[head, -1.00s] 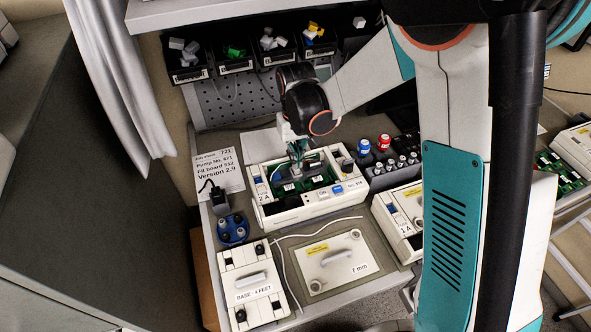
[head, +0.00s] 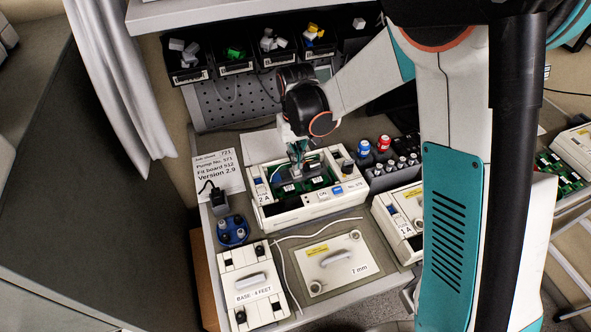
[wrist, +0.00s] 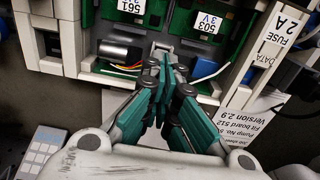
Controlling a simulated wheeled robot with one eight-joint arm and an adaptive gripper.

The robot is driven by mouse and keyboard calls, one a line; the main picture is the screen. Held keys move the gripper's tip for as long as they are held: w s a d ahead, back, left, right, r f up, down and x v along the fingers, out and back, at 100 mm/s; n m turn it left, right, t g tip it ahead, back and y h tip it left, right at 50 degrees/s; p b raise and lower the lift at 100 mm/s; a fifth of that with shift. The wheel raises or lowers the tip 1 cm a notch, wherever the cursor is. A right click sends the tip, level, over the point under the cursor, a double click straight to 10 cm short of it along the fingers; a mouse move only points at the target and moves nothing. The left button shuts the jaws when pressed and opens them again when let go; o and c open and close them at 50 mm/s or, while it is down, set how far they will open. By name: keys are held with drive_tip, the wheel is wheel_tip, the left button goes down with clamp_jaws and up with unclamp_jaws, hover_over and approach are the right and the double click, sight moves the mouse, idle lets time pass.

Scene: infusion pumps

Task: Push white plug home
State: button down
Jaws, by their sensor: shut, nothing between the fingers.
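The open pump housing, marked 2 A (head: 305,205), stands on the bench with a green board inside. My gripper (head: 297,160) reaches down into it from above. In the wrist view my gripper (wrist: 165,62) is shut and empty, with its fingertips together over the near part of the housing. A small pale block (wrist: 159,47) shows just beyond the fingertips; it may be the white plug or its socket, and the fingers partly hide it. I cannot tell how deep it sits. A white wire (wrist: 210,75) runs out to the right of the fingers.
A grey cylinder with coloured wires (wrist: 118,50) lies beside the fingers. The job sheet (head: 217,170) lies left of the pump. A base (head: 252,285) and a cover plate (head: 338,262) lie in front. Small bottles (head: 384,142) stand to the right.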

drive_tip(key=shift+f+b, duration=0.75)
drive_tip(key=shift+f, duration=0.25)
idle(0.8)
drive_tip(key=shift+r, duration=0.1)
drive_tip(key=shift+r+p, duration=2)
drive_tip(key=shift+r, duration=1.4)
